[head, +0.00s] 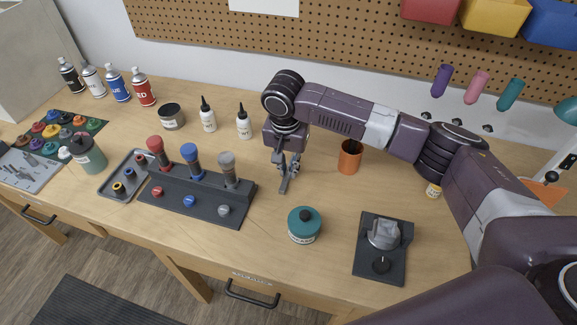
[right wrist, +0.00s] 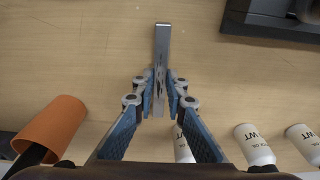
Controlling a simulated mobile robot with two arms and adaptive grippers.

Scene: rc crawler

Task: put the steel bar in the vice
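The steel bar (head: 284,184) is a slim grey metal bar near the middle of the bench in the head view. It runs up the picture between the fingers in the right wrist view (right wrist: 162,45). My right gripper (head: 287,169) points down at the bar, its fingertips (right wrist: 160,92) close in on both sides; it looks shut on it. Whether the bar touches the bench is unclear. The vice (head: 384,234), a grey metal block on a dark base with a round black knob, stands at the right front, apart from the gripper. My left gripper is not in view.
An orange cup (head: 349,157) stands right of the gripper, a teal jar (head: 304,226) in front. A dark holder with screwdrivers (head: 203,203) lies to the left. White bottles (head: 243,124) stand behind. Bare bench lies between the bar and the vice, beside the jar.

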